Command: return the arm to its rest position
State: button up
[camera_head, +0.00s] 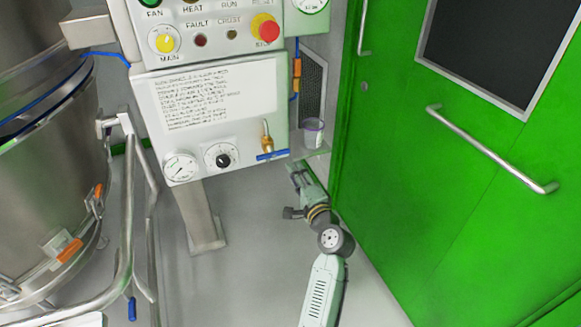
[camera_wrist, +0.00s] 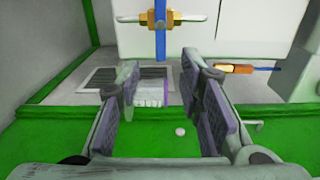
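My arm (camera_head: 324,290) reaches up from the bottom of the head view, folded at a dark round joint. My gripper (camera_head: 298,168) is at its far end, below the panel's lower right corner. In the wrist view, my gripper (camera_wrist: 160,78) has its two fingers well apart, with nothing held between them. A small pale cup with a purple band (camera_head: 313,132) stands on a small ledge beside the panel. It also shows in the wrist view (camera_wrist: 149,92), beyond the fingers and partly behind the left one.
A control cabinet (camera_head: 215,110) with gauges, a brass valve (camera_head: 267,135) and a red stop button stands close by. A green door (camera_head: 450,170) with a bar handle is at right. A steel vessel (camera_head: 40,170) with tube rails fills the left. Grey floor lies between.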

jog(key=shift+s+d, duration=0.1)
jog(key=shift+s, duration=0.15)
dwell(0.3)
